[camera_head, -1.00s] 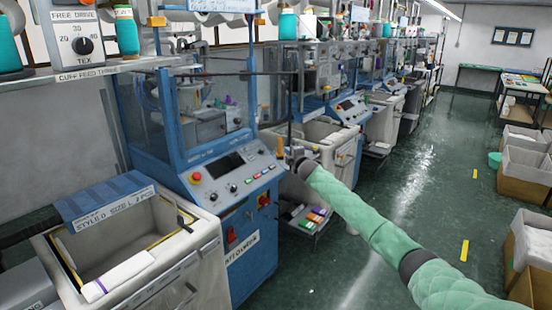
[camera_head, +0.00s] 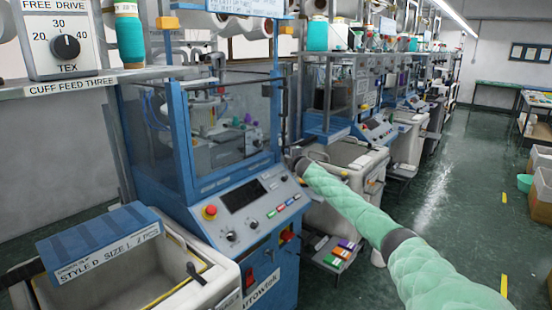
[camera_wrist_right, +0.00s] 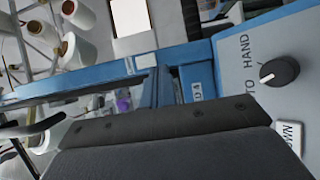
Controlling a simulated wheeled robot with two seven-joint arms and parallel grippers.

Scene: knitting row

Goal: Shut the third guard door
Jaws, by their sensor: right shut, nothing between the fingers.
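The nearest knitting machine has a blue frame and a clear guard door (camera_head: 235,125) with a dark right edge. The door panel spans the machine's front beside the blue right post. I cannot tell whether it is fully shut. My right gripper (camera_head: 294,152) is at the door's right edge, low down, shut and empty; whether it touches the door is unclear. In the right wrist view a dark grey block fills the bottom, with the blue frame (camera_wrist_right: 200,52) and a black knob (camera_wrist_right: 279,71) marked HAND beyond it. My left gripper is out of view.
A control panel (camera_head: 258,207) with a red button slopes below the door. A bin (camera_head: 205,265) with a blue STYLE D cover stands at front left. A shelf labelled CUFF FEED THREE (camera_head: 70,89) is above. More machines line up behind; the green aisle (camera_head: 440,200) at right is clear.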

